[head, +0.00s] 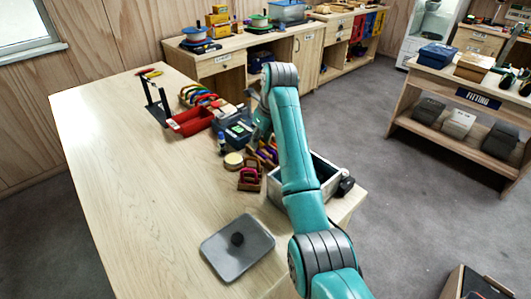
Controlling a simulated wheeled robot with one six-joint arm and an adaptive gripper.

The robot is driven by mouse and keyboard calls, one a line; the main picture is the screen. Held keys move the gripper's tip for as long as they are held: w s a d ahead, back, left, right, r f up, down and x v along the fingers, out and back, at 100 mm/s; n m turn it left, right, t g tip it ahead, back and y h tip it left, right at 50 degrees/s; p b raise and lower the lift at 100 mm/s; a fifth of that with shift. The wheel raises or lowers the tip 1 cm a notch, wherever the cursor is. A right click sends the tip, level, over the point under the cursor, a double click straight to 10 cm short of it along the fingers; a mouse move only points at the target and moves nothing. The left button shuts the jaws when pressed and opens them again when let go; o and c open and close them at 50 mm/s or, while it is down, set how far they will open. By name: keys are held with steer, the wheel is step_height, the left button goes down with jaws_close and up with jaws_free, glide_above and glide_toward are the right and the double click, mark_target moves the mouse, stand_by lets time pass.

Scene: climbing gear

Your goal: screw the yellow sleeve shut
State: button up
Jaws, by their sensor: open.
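A dark stand (156,104) rises near the far left end of the wooden workbench (130,180). A small yellow and red piece (150,72) sits at its top. It is too small to tell whether this is the yellow sleeve or how far it is screwed. Several coloured carabiner-like loops (198,95) stand in a row right of the stand. My gripper (252,108) is at the far end of my teal arm, over the bench's right side. It is open, mostly hidden by the arm, and apart from the stand.
A red tray (190,122), dark boxes (238,132), a blue bottle (221,146), a round tin (233,160) and a metal-edged bin (324,172) crowd the right side. A grey lid (238,248) lies near. The bench's left half is clear.

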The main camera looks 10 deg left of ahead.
steer(key=shift+s+a, duration=0.45)
steer(key=shift+s, duration=0.15)
stand_by(0.4)
steer(key=shift+f, duration=1.45)
steer(key=shift+w+d, duration=0.45)
steer(key=shift+w, duration=0.15)
steer(key=shift+r, duration=0.1)
